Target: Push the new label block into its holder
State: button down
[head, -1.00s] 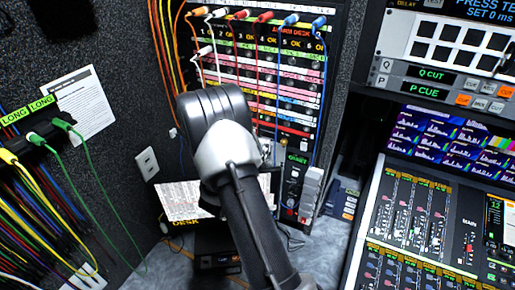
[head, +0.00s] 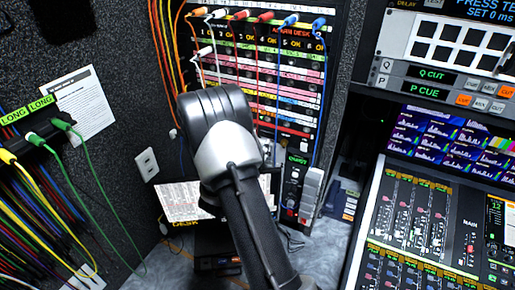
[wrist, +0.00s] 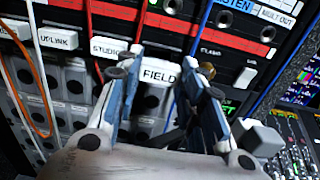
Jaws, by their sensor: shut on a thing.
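In the wrist view my gripper (wrist: 164,70) is shut on a white label block marked FIELD (wrist: 158,76), with one finger on each side of it. The block sits in line with the row of white labels on the panel, right of the STUDIO label (wrist: 108,47). Its holder is hidden behind the block and fingers, so I cannot tell how deep the block sits. In the head view my arm hides the gripper and the block.
The UPLINK label (wrist: 58,40) is further left. Red and blue cables hang close by the fingers. In the head view the patch panel (head: 290,85) stands behind my arm, with a mixing console (head: 425,220) to the right and a desk sheet (head: 182,203) below.

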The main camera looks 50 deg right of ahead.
aim_at(260, 145)
jog(key=shift+b+x, duration=0.45)
jog(key=shift+x, duration=1.25)
jog(key=shift+w+d, duration=0.1)
jog(key=shift+d, duration=0.2)
jog(key=c, duration=1)
grip_release()
jog(key=v, duration=1.2)
